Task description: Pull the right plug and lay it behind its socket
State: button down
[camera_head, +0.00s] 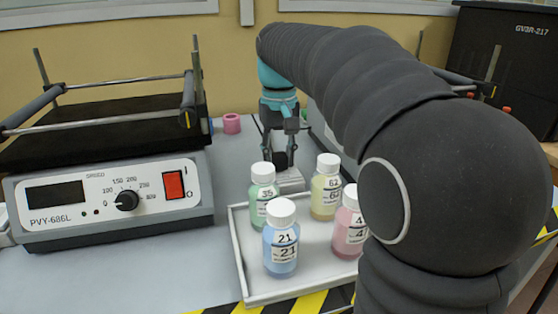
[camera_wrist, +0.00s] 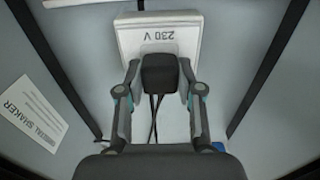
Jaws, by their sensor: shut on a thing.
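My gripper (camera_wrist: 160,88) is shut on a black plug (camera_wrist: 160,70), with one finger on each side of it. Dark cords (camera_wrist: 154,118) run from the plug between the fingers. The white socket (camera_wrist: 158,34), marked "230 V", lies under and beyond the plug in the wrist view. In the head view my gripper (camera_head: 283,132) points down at the dark plug (camera_head: 281,159), over the pale socket block (camera_head: 291,181) behind the tray. I cannot tell whether the plug is seated or just above the socket. No second plug is clearly visible.
A white tray (camera_head: 247,272) with several capped bottles stands in front of the socket. A dark machine (camera_head: 510,60) is at back right. My arm hides much of the right side.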

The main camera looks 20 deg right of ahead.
aim_at(279, 154)
jog(key=shift+r+p, duration=1.5)
jog(key=shift+r, duration=1.35)
